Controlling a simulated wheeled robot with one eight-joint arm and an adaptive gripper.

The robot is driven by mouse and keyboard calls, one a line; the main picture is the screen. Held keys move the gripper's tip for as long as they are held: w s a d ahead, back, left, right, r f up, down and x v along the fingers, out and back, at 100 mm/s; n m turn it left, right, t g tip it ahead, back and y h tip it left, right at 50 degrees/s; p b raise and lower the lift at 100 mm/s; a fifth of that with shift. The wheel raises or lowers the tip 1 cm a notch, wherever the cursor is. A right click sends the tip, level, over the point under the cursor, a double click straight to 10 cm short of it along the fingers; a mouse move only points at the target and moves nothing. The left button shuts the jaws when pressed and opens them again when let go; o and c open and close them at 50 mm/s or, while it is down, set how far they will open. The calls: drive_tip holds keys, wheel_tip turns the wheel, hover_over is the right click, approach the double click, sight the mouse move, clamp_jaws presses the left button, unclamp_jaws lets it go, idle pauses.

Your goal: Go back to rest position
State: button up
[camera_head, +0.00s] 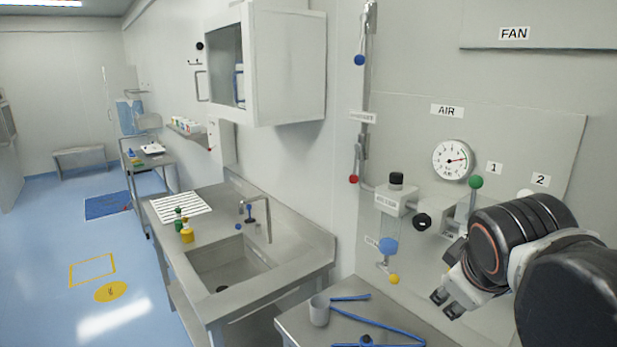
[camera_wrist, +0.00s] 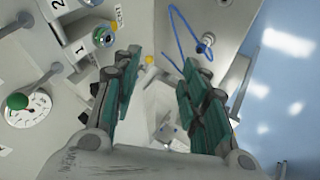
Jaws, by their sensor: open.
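My gripper (camera_head: 450,300) hangs at the lower right of the head view, in front of the wall panel and to the right of the blue and yellow knobs. In the wrist view my gripper (camera_wrist: 160,100) shows two green-padded fingers spread apart. Nothing is held between them. Part of the gripper is hidden by my black arm link in the head view. The AIR gauge (camera_head: 453,160) is on the panel above my gripper, and a green knob (camera_head: 476,182) stands just below it.
A small table (camera_head: 290,320) with a grey cup (camera_head: 319,310) and blue tubing (camera_head: 385,325) is below left of my gripper. A steel sink (camera_head: 237,262) and an open wall cabinet (camera_head: 290,65) are farther left. The blue floor (camera_head: 60,235) at far left is mostly clear.

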drive_tip(key=s+a+f+m+y+b, duration=0.1)
drive_tip(key=f+b, duration=0.4)
drive_tip(key=f, duration=0.6)
drive_tip(key=s+a+f+m+y+b, duration=0.1)
drive_tip(key=s+a+f+m+b, duration=0.2)
drive_tip(key=f, duration=0.7)
drive_tip(key=s+m+b, duration=0.2)
drive_tip(key=shift+s+a+f, duration=0.2)
drive_tip(key=shift+s+f, duration=0.15)
drive_tip(key=shift+c, duration=0.8)
drive_tip(key=shift+a, duration=0.1)
